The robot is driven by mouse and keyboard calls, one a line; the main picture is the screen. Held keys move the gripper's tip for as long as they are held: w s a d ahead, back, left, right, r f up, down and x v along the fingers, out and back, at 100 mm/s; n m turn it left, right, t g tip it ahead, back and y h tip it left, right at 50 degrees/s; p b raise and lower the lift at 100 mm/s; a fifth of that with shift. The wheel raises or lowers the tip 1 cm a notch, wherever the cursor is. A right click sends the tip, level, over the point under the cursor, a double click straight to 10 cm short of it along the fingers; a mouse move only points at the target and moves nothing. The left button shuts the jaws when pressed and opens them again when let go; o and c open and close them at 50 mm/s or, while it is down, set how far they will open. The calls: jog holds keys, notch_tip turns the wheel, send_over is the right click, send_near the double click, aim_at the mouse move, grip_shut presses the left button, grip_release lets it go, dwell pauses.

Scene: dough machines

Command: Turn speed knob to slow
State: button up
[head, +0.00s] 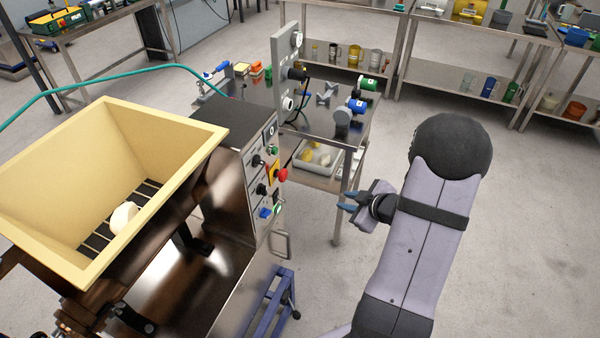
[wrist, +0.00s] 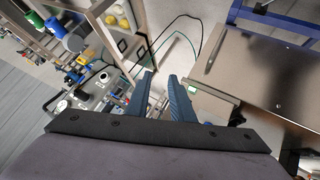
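The dough machine's control panel (head: 252,180) is on the side of the steel housing, left of my gripper in the head view. It carries a black knob (head: 258,161), a second black knob (head: 261,189), a blue knob (head: 265,212) and a red mushroom button (head: 281,175). The labels are too small to read, so I cannot tell which is the speed knob or its setting. My gripper (head: 341,201) is empty and apart from the panel, to its right. In the wrist view its two blue fingers (wrist: 160,76) stand apart with a gap between them.
A yellow hopper (head: 75,262) with a pale lump (head: 123,218) inside tops the machine. Behind the panel stands a steel table (head: 372,112) with tools and an upright grey panel (head: 284,75). A blue frame (head: 268,308) stands below. Open floor lies right of the machine.

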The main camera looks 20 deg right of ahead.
jog(key=a+r+n+t+y, duration=0.3)
jog(key=a+r+n+y, duration=0.5)
jog(key=a+r+y, duration=0.3)
jog(key=a+r, duration=0.3)
jog(key=r, duration=0.3)
jog(key=shift+s+a+n+y, duration=0.3)
jog(key=shift+a+n, duration=0.1)
jog(key=shift+w+a, duration=0.1)
